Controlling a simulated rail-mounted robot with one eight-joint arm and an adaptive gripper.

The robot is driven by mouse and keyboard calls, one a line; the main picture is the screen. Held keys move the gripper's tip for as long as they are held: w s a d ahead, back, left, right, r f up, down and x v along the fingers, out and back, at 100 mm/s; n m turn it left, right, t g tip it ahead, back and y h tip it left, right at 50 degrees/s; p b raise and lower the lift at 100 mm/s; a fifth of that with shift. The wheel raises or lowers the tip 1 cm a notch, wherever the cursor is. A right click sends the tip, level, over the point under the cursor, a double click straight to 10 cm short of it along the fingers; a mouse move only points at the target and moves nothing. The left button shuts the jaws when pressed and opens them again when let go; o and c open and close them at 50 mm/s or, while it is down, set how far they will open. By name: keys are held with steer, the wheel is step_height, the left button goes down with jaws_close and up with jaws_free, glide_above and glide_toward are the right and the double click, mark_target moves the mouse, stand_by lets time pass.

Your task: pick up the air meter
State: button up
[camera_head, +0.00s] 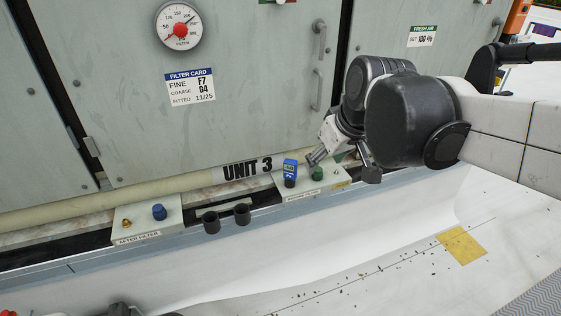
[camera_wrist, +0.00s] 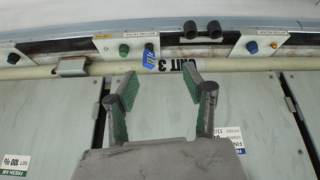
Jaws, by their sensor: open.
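The air meter (camera_head: 290,169), a small blue device with a pale display, stands upright on the right-hand filter plate (camera_head: 335,179). Its dark lower end is at the plate, beside a green cap (camera_head: 317,173). It also shows in the wrist view, which is upside down relative to the head view, as a blue shape (camera_wrist: 149,55) beyond my fingertips. My gripper (camera_head: 343,166) is open and empty, just right of the meter in the head view and apart from it. In the wrist view the green-padded fingers (camera_wrist: 163,88) are spread with nothing between them.
A pale pipe (camera_head: 150,188) marked UNIT 3 runs along the grey cabinet (camera_head: 240,90). Two black cups (camera_head: 226,218) sit left of the meter. The AFTER FILTER plate (camera_head: 142,220) carries a blue cap (camera_head: 159,212) and a brass fitting. Cabinet handles (camera_head: 316,88) stick out near my arm.

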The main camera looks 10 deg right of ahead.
steer(key=w+d+f+n+g+y+b, duration=0.1)
steer(key=w+f+n, duration=0.1)
steer(key=w, duration=0.6)
steer(key=w+f+n+g, duration=0.1)
steer(key=w+f+n, duration=0.1)
steer(key=w, duration=0.6)
steer(key=n+g+y+b, duration=0.1)
steer(key=n+y+b, duration=0.1)
steer(key=n, duration=0.2)
glide_toward(287, 168)
steer(key=shift+n, duration=0.3)
steer(key=f, duration=0.1)
steer(key=w+f, duration=0.1)
steer(key=f, duration=0.1)
steer(key=w+f, duration=0.1)
steer(key=f, duration=0.1)
steer(key=shift+w+a+f, duration=0.15)
steer(key=shift+a+f, duration=0.1)
steer(key=shift+a, duration=0.15)
steer(key=shift+b+x, duration=0.65)
steer(key=shift+x, duration=2.05)
steer(key=shift+w+a+r, duration=0.1)
steer(key=shift+c, duration=0.4)
jaws_close()
